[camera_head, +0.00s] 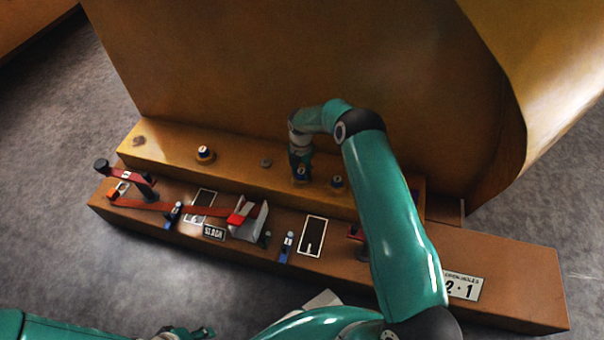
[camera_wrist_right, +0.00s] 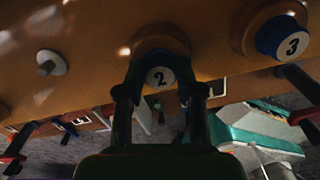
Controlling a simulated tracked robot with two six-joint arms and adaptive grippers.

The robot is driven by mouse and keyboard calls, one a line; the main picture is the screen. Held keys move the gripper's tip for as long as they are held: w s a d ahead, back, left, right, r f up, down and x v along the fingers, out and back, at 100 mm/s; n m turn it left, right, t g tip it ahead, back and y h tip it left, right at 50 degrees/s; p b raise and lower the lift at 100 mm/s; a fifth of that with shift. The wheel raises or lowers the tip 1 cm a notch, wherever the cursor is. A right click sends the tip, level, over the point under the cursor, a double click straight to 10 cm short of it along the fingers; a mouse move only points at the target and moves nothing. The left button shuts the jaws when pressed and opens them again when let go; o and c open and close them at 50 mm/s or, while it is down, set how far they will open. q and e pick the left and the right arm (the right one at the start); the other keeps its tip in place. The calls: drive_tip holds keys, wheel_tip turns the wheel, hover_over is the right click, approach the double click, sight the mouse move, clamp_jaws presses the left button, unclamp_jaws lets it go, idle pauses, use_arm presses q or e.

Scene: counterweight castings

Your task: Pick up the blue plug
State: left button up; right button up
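In the head view my right gripper (camera_head: 300,178) points down at the orange ledge. In the right wrist view its two dark fingers (camera_wrist_right: 160,92) stand apart, one each side of a plug labelled 2 (camera_wrist_right: 160,77). That plug is in deep shade; I cannot tell whether the fingers touch it. A blue plug labelled 3 (camera_wrist_right: 284,40) sits in a round seat to its right; in the head view a blue-banded plug (camera_head: 337,182) sits just right of the gripper. Another blue-and-white plug (camera_head: 204,152) stands at the left. My left gripper (camera_head: 190,332) is partly visible at the bottom edge.
The lower brown beam (camera_head: 510,285) carries red-handled levers (camera_head: 130,172), blue clips (camera_head: 287,246), dark framed slots (camera_head: 312,237) and a number plate (camera_head: 463,287). A small grey knob (camera_head: 266,162) is left of the right gripper. A tall orange casting (camera_head: 290,60) rises behind the ledge.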

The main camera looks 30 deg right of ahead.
sight(301, 171)
drive_tip(key=c, duration=0.4)
wheel_tip(301, 171, up, 20)
drive_tip(key=p, duration=0.5)
